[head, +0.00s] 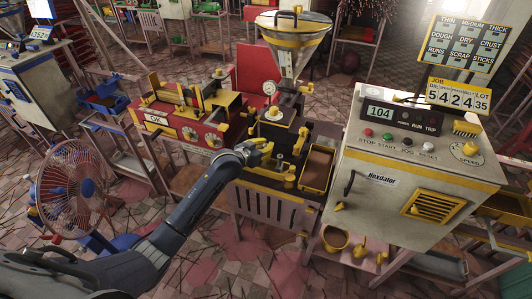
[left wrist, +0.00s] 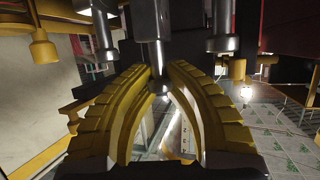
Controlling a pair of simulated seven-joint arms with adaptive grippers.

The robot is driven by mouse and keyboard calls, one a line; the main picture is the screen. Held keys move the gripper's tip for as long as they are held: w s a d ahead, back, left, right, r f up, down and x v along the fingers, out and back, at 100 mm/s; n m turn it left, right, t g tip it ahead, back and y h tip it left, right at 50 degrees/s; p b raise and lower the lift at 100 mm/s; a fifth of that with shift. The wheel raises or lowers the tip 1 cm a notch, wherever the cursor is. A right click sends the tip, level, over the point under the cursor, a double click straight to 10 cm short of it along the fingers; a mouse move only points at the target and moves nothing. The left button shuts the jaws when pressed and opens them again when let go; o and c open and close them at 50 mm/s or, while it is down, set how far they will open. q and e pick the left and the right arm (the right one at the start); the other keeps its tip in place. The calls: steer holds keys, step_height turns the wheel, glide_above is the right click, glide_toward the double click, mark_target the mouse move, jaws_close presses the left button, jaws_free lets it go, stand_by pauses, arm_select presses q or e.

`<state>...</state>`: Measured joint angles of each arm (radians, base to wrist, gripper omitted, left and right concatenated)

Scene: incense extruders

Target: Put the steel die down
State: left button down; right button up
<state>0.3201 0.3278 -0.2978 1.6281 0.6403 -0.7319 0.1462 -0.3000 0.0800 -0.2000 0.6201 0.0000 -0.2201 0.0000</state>
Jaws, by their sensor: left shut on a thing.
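My left gripper (head: 262,150) reaches in from the left to the front of the extruder (head: 280,132) in the middle of the head view. Its yellow fingers also show in the left wrist view (left wrist: 156,76), curving in toward each other. They are shut on a small steel piece (left wrist: 157,55), which I take for the steel die. My right gripper is not in view.
A steel hopper (head: 292,45) stands above the extruder. A yellow-rimmed tray (head: 318,168) is right of the gripper. The grey control cabinet (head: 400,170) stands further right, reading 104. A red machine (head: 190,110) is on the left, and a fan (head: 75,187) stands near the lower left.

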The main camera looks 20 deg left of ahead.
arm_select(q)
steer(key=shift+f, duration=1.6)
steer(key=shift+f, duration=0.15)
steer(key=c, duration=1.7)
jaws_free()
